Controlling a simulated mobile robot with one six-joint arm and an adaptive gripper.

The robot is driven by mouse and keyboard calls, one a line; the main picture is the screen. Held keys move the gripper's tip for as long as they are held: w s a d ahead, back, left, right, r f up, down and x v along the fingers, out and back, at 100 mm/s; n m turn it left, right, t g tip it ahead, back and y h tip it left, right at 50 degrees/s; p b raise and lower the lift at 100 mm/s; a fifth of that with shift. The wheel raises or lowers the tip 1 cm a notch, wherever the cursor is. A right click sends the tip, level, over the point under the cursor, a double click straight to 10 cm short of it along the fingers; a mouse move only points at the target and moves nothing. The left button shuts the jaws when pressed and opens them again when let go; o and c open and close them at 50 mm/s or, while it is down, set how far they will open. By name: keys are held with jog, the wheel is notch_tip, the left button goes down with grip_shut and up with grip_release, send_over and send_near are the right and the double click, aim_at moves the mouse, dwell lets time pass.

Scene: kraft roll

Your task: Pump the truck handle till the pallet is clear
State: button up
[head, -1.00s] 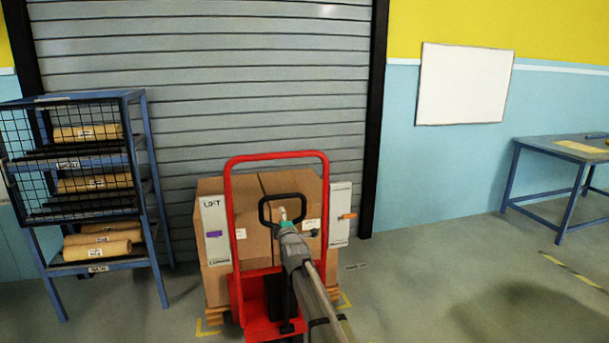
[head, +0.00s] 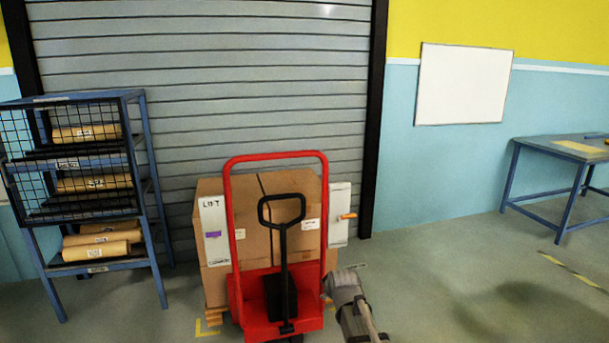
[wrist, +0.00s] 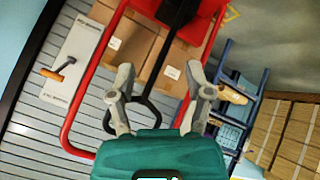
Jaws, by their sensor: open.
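The red pallet truck (head: 278,318) stands in front of the shutter, its black pump handle (head: 284,250) upright and topped by a loop. Large cartons (head: 258,235) sit on the pallet (head: 216,291) behind the truck's red frame. A white board marked LIFT (head: 213,250) with a purple marker stands at their left. My gripper (head: 331,278) is low and right of the handle, apart from it. In the wrist view my gripper (wrist: 160,76) has its fingers spread and empty; the black handle loop shows beyond and between them. Whether the pallet touches the floor is hard to tell.
A blue rack (head: 146,200) with kraft rolls stands left. A white panel (head: 338,215) with an orange lever stands right of the cartons. A blue table (head: 553,150) is far right. The floor (head: 440,270) between is clear.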

jog(key=s+d+f+m+g, duration=0.2)
jog(key=s+d+m+g, duration=0.1)
jog(key=s, duration=0.5)
jog(key=s+d+f+m+g+h, duration=0.1)
jog(key=s+d+m+g, duration=0.2)
jog(key=s, duration=0.5)
jog(key=s+d+f+m+g, duration=0.2)
jog(key=s+d+m, duration=0.1)
jog(key=s, duration=0.5)
notch_tip(320, 180, up, 20)
jog(key=p, duration=1.9)
jog(key=shift+f+g+p, duration=0.15)
jog(key=shift+g+p, duration=0.15)
jog(key=shift+p, duration=0.1)
jog(key=shift+d, duration=0.1)
